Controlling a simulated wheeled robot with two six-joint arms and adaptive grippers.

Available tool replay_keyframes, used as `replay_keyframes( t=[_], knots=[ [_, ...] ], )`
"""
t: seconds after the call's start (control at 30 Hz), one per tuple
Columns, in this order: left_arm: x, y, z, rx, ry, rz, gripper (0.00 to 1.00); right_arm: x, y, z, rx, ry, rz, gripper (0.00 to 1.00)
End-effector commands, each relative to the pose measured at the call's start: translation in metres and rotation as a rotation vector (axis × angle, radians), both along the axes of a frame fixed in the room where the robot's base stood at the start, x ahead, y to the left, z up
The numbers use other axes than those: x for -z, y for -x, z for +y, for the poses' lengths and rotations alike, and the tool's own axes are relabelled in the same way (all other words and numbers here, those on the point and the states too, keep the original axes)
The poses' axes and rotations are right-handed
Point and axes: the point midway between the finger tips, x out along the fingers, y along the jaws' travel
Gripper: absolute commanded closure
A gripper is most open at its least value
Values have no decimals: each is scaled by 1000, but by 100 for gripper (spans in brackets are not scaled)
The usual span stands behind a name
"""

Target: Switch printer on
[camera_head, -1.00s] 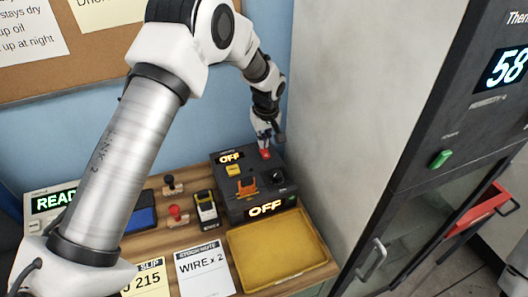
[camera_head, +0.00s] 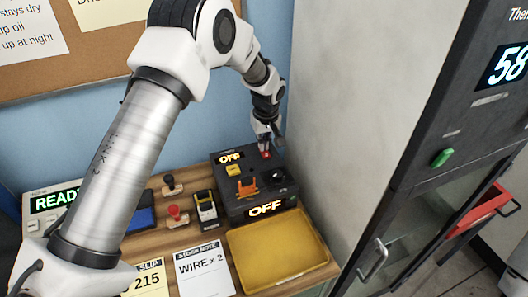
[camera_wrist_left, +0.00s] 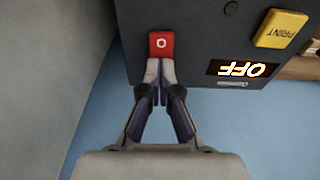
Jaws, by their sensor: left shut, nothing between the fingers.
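The printer (camera_head: 232,180) is a dark box on the bench, with displays reading OFF. Its red switch (camera_wrist_left: 161,44), marked with a circle, is on the top face near an edge in the left wrist view. A yellow PRINT button (camera_wrist_left: 280,28) sits beside it, near the OFF display (camera_wrist_left: 242,69). My left gripper (camera_wrist_left: 160,64) is shut and empty, its fingertips at the near edge of the red switch; I cannot tell whether they touch it. In the head view the left gripper (camera_head: 266,148) is above the printer's back right corner, partly covering the switch. My right gripper is not in view.
A yellow tray (camera_head: 236,262) lies in front of the printer. Two stamps and a small yellow-black device (camera_head: 206,208) stand left of it. A grey wall panel (camera_head: 335,110) and a dark cabinet (camera_head: 425,150) rise close on the right.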

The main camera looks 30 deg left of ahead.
Motion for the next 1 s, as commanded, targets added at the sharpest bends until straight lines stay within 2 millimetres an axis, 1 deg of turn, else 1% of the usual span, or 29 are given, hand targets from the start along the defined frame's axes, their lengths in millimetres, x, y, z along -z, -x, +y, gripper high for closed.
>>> replay_keyframes(
  t=[0.07,0.17,0.8,1.0],
  knots=[
    [2,2,0,-1,0,7,100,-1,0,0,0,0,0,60],
    [-5,2,0,-1,0,7,100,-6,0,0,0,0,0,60],
    [-67,1,0,0,0,4,100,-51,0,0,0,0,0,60],
    [-68,2,0,0,0,4,100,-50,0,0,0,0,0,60]
  ],
)
